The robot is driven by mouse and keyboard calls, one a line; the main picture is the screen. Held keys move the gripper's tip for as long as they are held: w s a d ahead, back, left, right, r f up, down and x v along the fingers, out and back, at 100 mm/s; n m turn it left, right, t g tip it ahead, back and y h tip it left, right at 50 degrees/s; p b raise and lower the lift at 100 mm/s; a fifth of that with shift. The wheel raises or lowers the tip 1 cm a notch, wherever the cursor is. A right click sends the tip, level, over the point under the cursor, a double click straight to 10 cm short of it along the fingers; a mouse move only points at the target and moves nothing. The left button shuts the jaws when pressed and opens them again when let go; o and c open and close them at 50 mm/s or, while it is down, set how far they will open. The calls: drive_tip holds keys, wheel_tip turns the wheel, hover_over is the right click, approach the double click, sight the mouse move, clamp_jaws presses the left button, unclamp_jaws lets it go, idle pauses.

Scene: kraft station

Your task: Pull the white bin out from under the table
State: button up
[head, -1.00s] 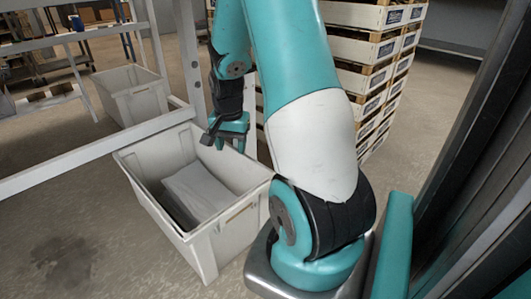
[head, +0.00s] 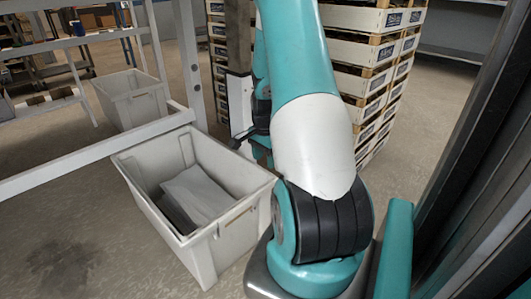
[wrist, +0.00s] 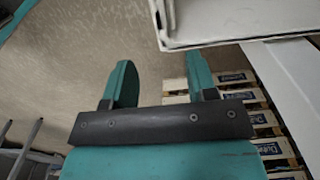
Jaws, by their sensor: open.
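The white bin (head: 222,240) stands upright on the floor in the head view, beside the low white rail (head: 90,158) of the table frame. Its open top shows a pale flat object (head: 198,192) inside. I cannot tell whether any part of the bin is under the table. My gripper (head: 252,142) is just beyond the bin's far right corner, partly hidden by my arm. In the wrist view my gripper (wrist: 160,75) is open, with nothing between its two teal fingers. A bin edge (wrist: 240,36) shows at the top right there, apart from the fingers.
Stacked pale crates (head: 365,75) stand behind my arm, and more show in the wrist view (wrist: 270,130). A second white bin (head: 133,98) stands beyond the rail. Bare floor (head: 70,245) lies left of the near bin.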

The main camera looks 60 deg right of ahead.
sight(265, 184)
wheel_tip(265, 184, down, 14)
drive_tip(key=b, duration=0.7)
clamp_jaws()
idle(1.1)
